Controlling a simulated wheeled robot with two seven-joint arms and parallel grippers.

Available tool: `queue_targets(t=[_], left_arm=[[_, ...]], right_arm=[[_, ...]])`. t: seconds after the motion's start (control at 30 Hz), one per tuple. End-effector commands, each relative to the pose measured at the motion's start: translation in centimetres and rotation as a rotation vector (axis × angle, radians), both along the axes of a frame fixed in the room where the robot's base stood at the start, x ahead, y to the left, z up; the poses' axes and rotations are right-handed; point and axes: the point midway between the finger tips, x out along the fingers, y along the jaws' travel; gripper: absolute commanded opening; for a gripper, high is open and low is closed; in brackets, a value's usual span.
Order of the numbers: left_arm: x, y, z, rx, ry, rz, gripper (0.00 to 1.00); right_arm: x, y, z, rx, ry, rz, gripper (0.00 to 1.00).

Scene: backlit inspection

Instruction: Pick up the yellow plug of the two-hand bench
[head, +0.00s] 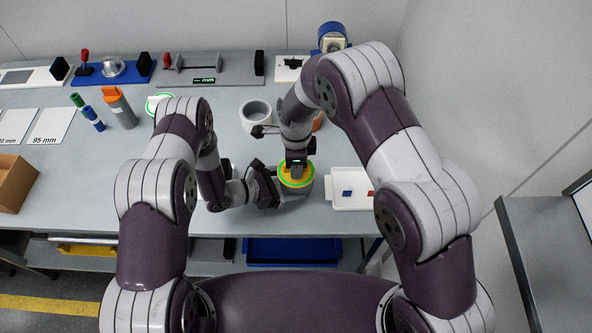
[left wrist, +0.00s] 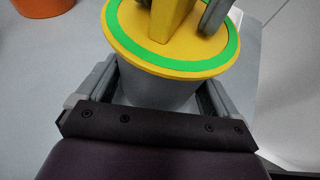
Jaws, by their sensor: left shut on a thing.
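The yellow plug (head: 297,179), a round disc with a green ring and an upright handle, sits on a grey round body near the table's front edge. In the left wrist view the plug (left wrist: 172,50) covers the top of that grey body (left wrist: 155,90). My left gripper (head: 279,187) is shut on the grey body from the left, below the disc. My right gripper (head: 296,168) points down over the plug, its fingers at either side of the handle. Whether they press on it is unclear.
A white tray (head: 343,203) with blue and red pieces lies close on the right. A white ring-shaped piece (head: 256,117) and an orange object (head: 318,123) stand behind. Fixtures, including a grey one (head: 230,70), line the back. Table left of my left arm is partly clear.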

Motion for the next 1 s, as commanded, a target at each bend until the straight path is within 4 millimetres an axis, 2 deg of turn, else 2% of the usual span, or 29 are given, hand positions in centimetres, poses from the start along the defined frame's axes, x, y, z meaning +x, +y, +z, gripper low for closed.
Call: queue_targets(t=[0.03,0.1,0.43,0.8,1.0], left_arm=[[0.0,0.0,-0.1,0.002,0.001,0.000,0.59],[0.0,0.0,-0.1,0.001,0.002,0.000,0.59],[-0.1,0.0,-0.1,0.002,0.002,0.000,0.59],[-0.1,0.0,-0.1,0.002,0.002,-0.001,0.59],[-0.1,0.0,-0.1,0.002,0.002,-0.001,0.59]], right_arm=[[0.0,0.0,0.0,0.000,0.000,0.000,0.17],[0.0,0.0,0.0,0.000,0.000,0.000,0.00],[0.1,0.0,0.5,0.001,-0.002,0.000,0.00],[0.0,0.0,8.6,0.001,-0.002,0.000,0.00],[0.0,0.0,10.1,0.000,0.000,0.000,0.00]])
